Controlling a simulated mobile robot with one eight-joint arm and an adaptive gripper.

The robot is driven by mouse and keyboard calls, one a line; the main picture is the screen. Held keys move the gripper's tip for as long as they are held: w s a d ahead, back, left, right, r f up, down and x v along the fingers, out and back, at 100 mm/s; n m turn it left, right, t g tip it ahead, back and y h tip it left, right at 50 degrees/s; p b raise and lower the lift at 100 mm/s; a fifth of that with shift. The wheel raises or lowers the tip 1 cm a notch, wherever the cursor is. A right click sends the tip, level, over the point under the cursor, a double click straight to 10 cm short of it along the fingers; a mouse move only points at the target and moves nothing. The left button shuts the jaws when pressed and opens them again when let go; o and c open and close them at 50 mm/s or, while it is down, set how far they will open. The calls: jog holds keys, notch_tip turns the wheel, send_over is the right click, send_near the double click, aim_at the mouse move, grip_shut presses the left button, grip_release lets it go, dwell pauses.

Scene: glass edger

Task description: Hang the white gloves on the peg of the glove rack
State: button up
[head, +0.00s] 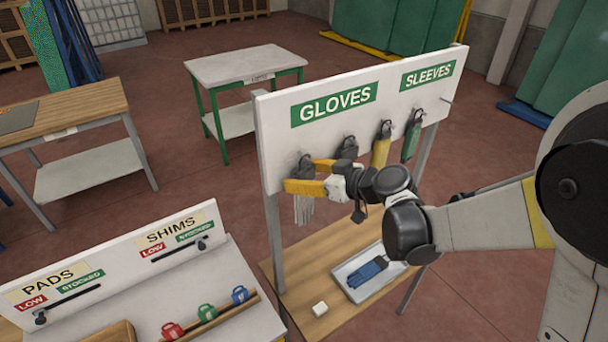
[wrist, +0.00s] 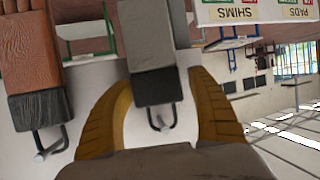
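The white gloves (head: 303,209) hang fingers-down at the left end of the glove rack (head: 272,140), below the GLOVES sign. In the wrist view the white gloves (wrist: 147,35) have a pale grey body and a dark cuff. A metal peg (wrist: 160,122) shows at the cuff; the exact contact is hard to see. My gripper (head: 301,174) is at the cuff, with one yellow finger on each side. In the wrist view my gripper (wrist: 160,78) is open, with gaps beside the cuff. In the head view the fingers partly hide the cuff and peg.
Brown gloves (wrist: 33,60) hang close beside. Yellow (head: 380,150) and green (head: 411,140) items hang further right. Below, a tray (head: 345,272) holds blue gloves (head: 367,271); a white block (head: 320,309) lies near it. The PADS and SHIMS stand (head: 228,280) is at front left.

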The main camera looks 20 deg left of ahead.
jog(key=shift+w+d, duration=0.1)
jog(key=shift+w, duration=0.2)
jog(key=shift+s+d+r, duration=0.1)
jog(key=shift+d+r, duration=0.15)
jog(key=shift+d, duration=0.25)
jog(key=s+v, duration=0.1)
jog(key=v, duration=1)
jog(key=s+d+f+m+h+b, duration=0.4)
jog(key=s+d+f+b, duration=0.1)
jog(key=d+f+b, duration=0.3)
jog(key=s+d+f+m+t+h+b, duration=0.1)
jog(key=s+d+f+m+h+b, duration=0.3)
jog(key=d+f+b, duration=0.5)
jog(key=s+d+f+m+h+b, duration=0.4)
jog(key=s+d+f+b, duration=0.3)
jog(key=d+f+b, duration=0.2)
notch_tip(320, 180, down, 4)
jog(key=shift+r+m+t+b, duration=0.15)
jog(key=shift+m+t+b, duration=0.25)
jog(key=shift+b, duration=0.75)
